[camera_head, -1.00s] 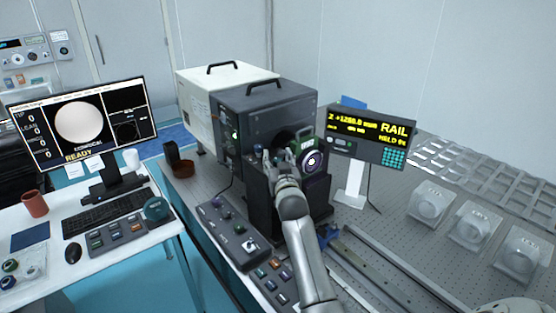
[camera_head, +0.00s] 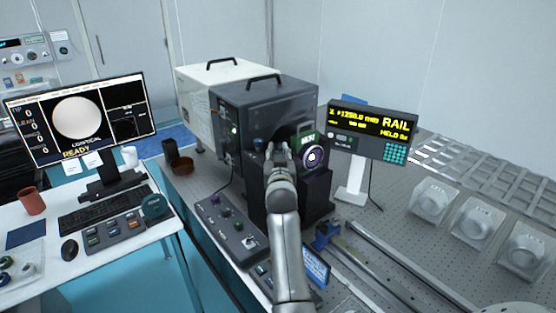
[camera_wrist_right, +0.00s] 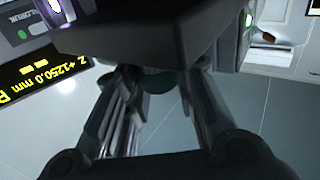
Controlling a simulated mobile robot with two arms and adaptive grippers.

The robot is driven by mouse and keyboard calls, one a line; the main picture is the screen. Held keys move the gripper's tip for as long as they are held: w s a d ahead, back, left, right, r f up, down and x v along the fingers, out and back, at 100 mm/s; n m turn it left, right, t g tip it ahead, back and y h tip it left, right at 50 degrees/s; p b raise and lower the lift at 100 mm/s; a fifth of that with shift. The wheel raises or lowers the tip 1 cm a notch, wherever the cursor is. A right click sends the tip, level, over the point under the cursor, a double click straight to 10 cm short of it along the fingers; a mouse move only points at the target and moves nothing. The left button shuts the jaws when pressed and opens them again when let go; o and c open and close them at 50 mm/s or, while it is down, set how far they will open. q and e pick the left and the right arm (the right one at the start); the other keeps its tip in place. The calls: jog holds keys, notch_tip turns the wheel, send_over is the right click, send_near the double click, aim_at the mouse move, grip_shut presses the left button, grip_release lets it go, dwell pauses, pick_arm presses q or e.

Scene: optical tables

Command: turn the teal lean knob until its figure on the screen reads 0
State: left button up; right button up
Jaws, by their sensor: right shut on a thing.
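My right gripper (camera_head: 271,148) is at the front of the dark instrument on the rail, beside the round lens mount (camera_head: 312,156). In the right wrist view its fingers (camera_wrist_right: 165,85) reach up to a dark block (camera_wrist_right: 150,38). I cannot make out the teal lean knob for certain. The monitor (camera_head: 78,118) at the left lists TIP, LEAN and other figures. The LEAN figure appears to read 0, in small print, with READY below the round picture. My left gripper is out of view.
The rail display (camera_head: 372,130) stands right of the lens mount, showing about +1250.0 mm. A grey control box (camera_head: 230,225) with knobs lies left of my right arm. Clear-cased optics (camera_head: 433,198) stand at the right. The desk (camera_head: 40,255) holds a keyboard and mouse.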

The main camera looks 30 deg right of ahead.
aim_at(278, 153)
dwell(0.3)
jog(key=o, duration=1.1)
jog(key=shift+c, duration=0.2)
jog(key=shift+r, duration=0.3)
notch_tip(278, 153, up, 10)
jog(key=shift+f, duration=0.25)
jog(key=shift+f, duration=0.1)
